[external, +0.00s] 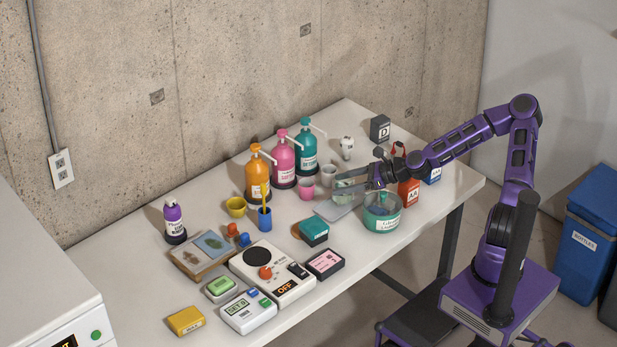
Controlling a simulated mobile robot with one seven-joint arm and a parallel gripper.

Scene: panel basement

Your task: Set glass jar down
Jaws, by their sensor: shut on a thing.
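The glass jar (343,192) looks like a small clear vessel with a pale green tint, near the right part of the table. My gripper (352,180) reaches in from the right and is shut on it. My fingers cover part of the jar, and its exact outline is hard to make out. The jar is over or beside a flat grey plate (335,212). I cannot tell from this view whether its base touches anything.
A teal labelled tub (382,213) stands just in front of my gripper. Orange (258,178), pink (281,162) and teal (306,156) pump bottles stand behind to the left.

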